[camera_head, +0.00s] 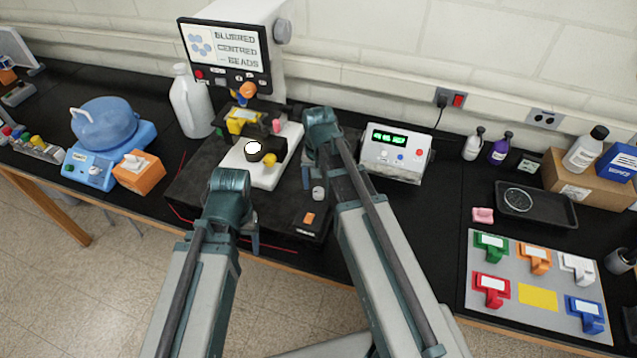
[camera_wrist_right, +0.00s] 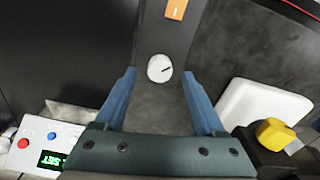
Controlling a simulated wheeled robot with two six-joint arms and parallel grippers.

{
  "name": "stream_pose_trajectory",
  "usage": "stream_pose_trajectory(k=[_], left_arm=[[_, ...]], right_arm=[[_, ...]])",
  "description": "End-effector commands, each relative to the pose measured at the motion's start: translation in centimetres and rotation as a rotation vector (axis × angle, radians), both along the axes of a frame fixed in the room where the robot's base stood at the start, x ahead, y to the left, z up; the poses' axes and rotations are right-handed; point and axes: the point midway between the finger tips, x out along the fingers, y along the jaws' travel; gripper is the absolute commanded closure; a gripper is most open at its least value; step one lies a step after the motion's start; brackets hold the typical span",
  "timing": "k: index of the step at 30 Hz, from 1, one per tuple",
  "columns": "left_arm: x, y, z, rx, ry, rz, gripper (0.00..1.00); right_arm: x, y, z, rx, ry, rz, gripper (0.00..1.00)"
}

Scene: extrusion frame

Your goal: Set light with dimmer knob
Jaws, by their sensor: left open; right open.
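The dimmer knob (camera_head: 318,193), a small white round knob, is on the dark base of the microscope (camera_head: 278,172). In the right wrist view the knob (camera_wrist_right: 160,68) has a dark pointer line toward the upper right. It appears between the spread fingers of my right gripper (camera_wrist_right: 159,76), which is open, empty and apart from it. The lamp spot (camera_head: 254,147) glows white. The microscope screen (camera_head: 222,46) reads "BLURRED CENTRED BEADS". My left gripper (camera_head: 232,228) is open in front of the base; its fingers are partly hidden by its arm.
An orange switch (camera_head: 309,218) is on the base near the knob. A white control box (camera_head: 395,153) with a green display stands right of it. A blue centrifuge (camera_head: 105,130) and white bottle (camera_head: 190,100) stand left. A sorting board (camera_head: 538,297) lies right.

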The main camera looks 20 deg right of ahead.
Motion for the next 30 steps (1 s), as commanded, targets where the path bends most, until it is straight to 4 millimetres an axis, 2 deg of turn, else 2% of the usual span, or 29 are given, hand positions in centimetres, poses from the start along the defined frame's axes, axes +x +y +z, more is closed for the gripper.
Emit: stream_pose_trajectory(k=[1, 18, 24, 30], left_arm=[[0.0, 0.0, 1.4, 0.0, 0.0, 0.001, 0.28], [-0.1, 0.0, 10.0, 0.0, 0.003, 0.001, 0.28], [-0.1, 0.0, 11.4, 0.0, 0.004, 0.008, 0.28], [-0.1, 0.0, 11.3, 0.0, 0.003, 0.01, 0.28]], right_arm=[[0.0, 0.0, 1.4, 0.0, 0.0, 0.0, 0.28], [0.0, 0.0, 10.0, 0.0, 0.0, 0.0, 0.28], [0.0, 0.0, 11.4, 0.0, 0.0, 0.0, 0.28], [0.0, 0.0, 11.3, 0.0, 0.0, 0.0, 0.28]])
